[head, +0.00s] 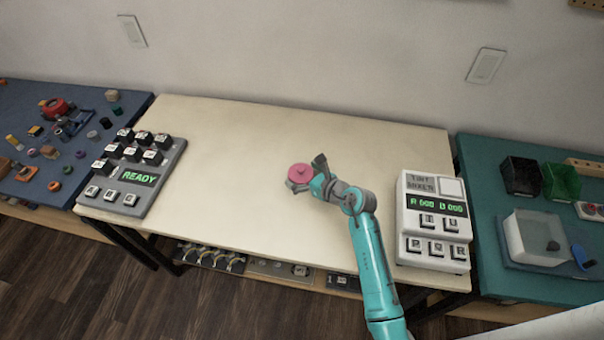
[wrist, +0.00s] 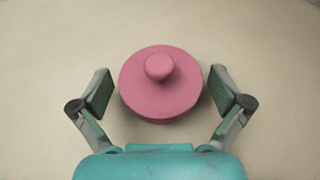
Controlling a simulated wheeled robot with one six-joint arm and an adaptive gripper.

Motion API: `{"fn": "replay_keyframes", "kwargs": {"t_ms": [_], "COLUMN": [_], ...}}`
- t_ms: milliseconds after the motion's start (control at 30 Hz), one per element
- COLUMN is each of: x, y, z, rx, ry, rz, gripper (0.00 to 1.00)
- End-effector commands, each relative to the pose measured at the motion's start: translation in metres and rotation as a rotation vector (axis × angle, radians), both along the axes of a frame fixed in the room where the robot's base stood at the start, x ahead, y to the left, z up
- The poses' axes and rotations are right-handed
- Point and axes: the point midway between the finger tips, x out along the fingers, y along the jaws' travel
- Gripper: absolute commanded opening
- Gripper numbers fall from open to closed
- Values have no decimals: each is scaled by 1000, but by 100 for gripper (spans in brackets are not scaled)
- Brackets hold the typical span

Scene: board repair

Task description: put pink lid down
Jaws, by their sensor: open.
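The pink lid (head: 301,173) is round with a small knob on top. It sits on the cream tabletop (head: 240,140), near the middle of the table. In the wrist view the pink lid (wrist: 160,100) lies between my gripper's two fingers, knob toward the camera. My gripper (head: 306,174) is open around the lid. In the wrist view my gripper (wrist: 160,92) shows a gap between each finger and the lid's rim. The lid's underside is hidden.
A dark keypad device reading READY (head: 140,177) stands at the table's left. A white device with keys (head: 432,225) stands at the right. A blue bench (head: 60,195) with small parts is at far left, a teal bench (head: 490,200) at far right. The table's back middle is clear.

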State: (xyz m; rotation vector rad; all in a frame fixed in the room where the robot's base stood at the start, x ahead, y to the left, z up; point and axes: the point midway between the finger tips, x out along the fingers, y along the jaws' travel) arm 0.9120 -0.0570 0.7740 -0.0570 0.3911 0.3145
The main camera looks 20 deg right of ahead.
Motion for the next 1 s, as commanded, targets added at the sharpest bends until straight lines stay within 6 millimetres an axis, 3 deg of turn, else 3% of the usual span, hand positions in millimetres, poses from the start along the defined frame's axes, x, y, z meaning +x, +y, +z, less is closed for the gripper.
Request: {"fn": "replay_keyframes", "kwargs": {"t_ms": [100, 267, 700, 1000], "x": [0, -17, -89, -105], "y": [0, -6, -30, -35], "z": [4, 10, 41, 49], "rx": [0, 0, 0, 0], "ry": [-1, 0, 1, 0], "rz": [0, -2, -2, 0], "gripper": [100, 100, 100, 100]}}
